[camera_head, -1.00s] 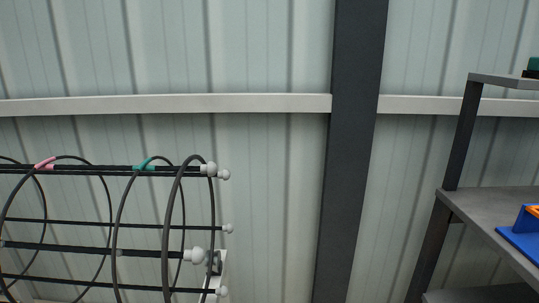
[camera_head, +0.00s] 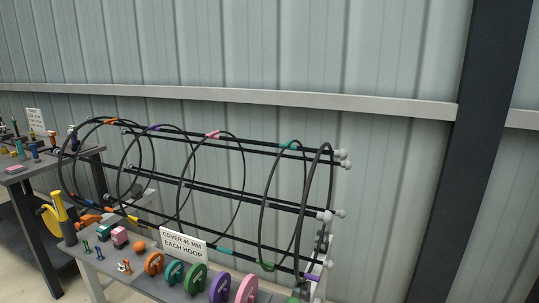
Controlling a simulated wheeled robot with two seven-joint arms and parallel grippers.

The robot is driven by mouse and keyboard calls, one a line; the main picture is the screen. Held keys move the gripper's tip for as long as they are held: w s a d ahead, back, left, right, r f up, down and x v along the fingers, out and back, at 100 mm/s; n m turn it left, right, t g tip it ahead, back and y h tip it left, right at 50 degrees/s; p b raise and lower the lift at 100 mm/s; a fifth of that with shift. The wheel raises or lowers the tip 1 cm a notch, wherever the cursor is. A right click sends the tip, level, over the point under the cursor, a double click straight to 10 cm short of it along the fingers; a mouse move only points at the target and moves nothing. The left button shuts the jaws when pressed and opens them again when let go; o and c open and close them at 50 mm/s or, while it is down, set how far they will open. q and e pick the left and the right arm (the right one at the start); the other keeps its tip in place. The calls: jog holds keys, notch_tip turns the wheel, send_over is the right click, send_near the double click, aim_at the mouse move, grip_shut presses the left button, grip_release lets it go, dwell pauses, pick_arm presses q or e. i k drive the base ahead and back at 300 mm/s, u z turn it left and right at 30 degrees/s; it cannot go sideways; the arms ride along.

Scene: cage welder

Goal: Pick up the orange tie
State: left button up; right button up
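Several orange things show, and I cannot tell which one is the tie. A thick orange open ring (camera_head: 153,263) stands on the grey bench at the front, left of the teal, green, purple and pink ones. A small orange band (camera_head: 110,121) sits on the top rod of the black wire cage (camera_head: 245,147) at its left end. An orange ball (camera_head: 139,246) and an orange lump (camera_head: 90,219) lie on the bench. Neither of my grippers is in view.
A sign (camera_head: 183,244) reading "COVER 40 MM EACH HOOP" stands on the bench (camera_head: 98,262). A yellow tool (camera_head: 59,207) stands at its left end. Another table (camera_head: 14,177) with small parts is at far left. A dark post (camera_head: 470,150) rises at right.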

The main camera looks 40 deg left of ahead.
aim_at(124, 261)
jog(key=z, duration=0.15)
jog(key=k, duration=0.35)
jog(key=u, duration=1.15)
jog(key=i, duration=0.95)
jog(key=k, duration=1)
jog(key=z, duration=1)
jog(key=i, duration=0.75)
jog(key=u, duration=2.55)
jog(key=i, duration=0.5)
jog(key=z, duration=0.05)
jog(key=k, duration=0.2)
